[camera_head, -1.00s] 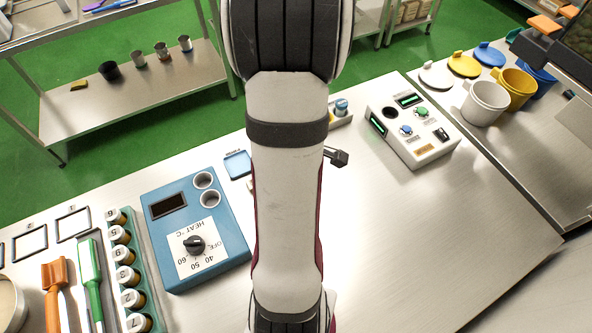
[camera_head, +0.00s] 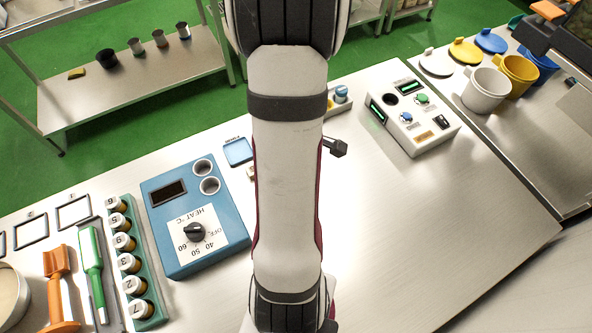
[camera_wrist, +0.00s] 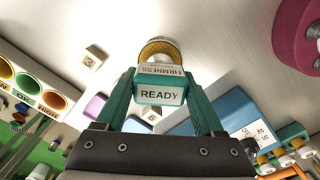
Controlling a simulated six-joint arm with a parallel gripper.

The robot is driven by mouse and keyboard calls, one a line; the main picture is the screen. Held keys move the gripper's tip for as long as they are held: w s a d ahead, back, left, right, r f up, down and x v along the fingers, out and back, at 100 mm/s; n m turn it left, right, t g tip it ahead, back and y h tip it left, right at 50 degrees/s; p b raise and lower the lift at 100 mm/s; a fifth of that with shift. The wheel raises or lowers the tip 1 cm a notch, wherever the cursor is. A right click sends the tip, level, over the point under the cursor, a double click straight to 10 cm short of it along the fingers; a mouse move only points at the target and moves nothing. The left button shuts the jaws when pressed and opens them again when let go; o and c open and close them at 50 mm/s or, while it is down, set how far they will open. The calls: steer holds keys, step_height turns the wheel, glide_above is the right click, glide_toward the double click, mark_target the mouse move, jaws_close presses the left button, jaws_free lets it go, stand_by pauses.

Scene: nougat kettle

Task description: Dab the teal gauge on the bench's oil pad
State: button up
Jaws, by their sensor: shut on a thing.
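My gripper (camera_wrist: 160,103) is shut on the teal gauge (camera_wrist: 163,92) in the wrist view. The gauge has a "READY" face, a "FIRMNESS" label and a round, gold-ribbed end pointing away from me. It is held above the pale bench (camera_head: 400,240). In the head view my arm hides both the gripper and the gauge. A small blue-framed square (camera_head: 238,151) lies just left of my arm, behind the blue heater box; I cannot tell whether it is the oil pad. Its label is too small to read.
The blue heater box (camera_head: 165,232) stands left of my arm, beside a rack of numbered jars (camera_head: 148,283) and green and orange tools. A white instrument box (camera_head: 437,138) stands at the back right. The bench's front right is clear. A white block (camera_wrist: 93,57) shows in the wrist view.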

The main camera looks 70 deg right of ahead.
steer(key=shift+f, duration=0.5)
stand_by(0.6)
steer(key=shift+c, duration=0.6)
steer(key=shift+r, duration=3.05)
